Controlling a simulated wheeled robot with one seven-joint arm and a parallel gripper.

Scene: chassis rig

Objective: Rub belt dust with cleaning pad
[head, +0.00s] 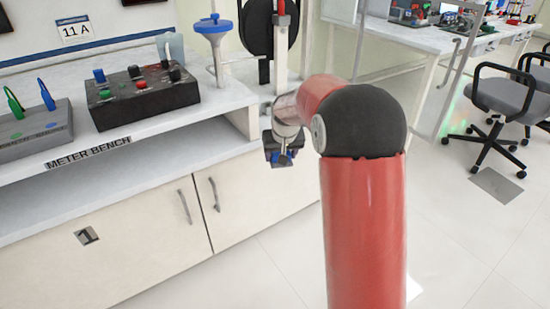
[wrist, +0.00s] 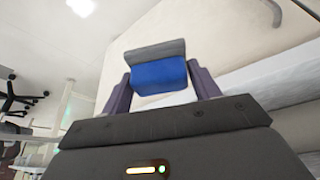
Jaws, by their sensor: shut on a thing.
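My gripper (head: 284,158) is low in front of the bench, beside the cabinet doors. In the wrist view, my gripper (wrist: 163,88) has its two purple fingers closed on the sides of a blue block with a grey face, which looks like the cleaning pad (wrist: 160,76). A small bit of blue shows at the gripper in the head view. A black wheel (head: 257,28) on an upright stand is at the bench's far end, partly behind a grey post. I cannot make out a belt or dust on it.
Office chairs (head: 500,95) stand at the right. Open floor lies between.

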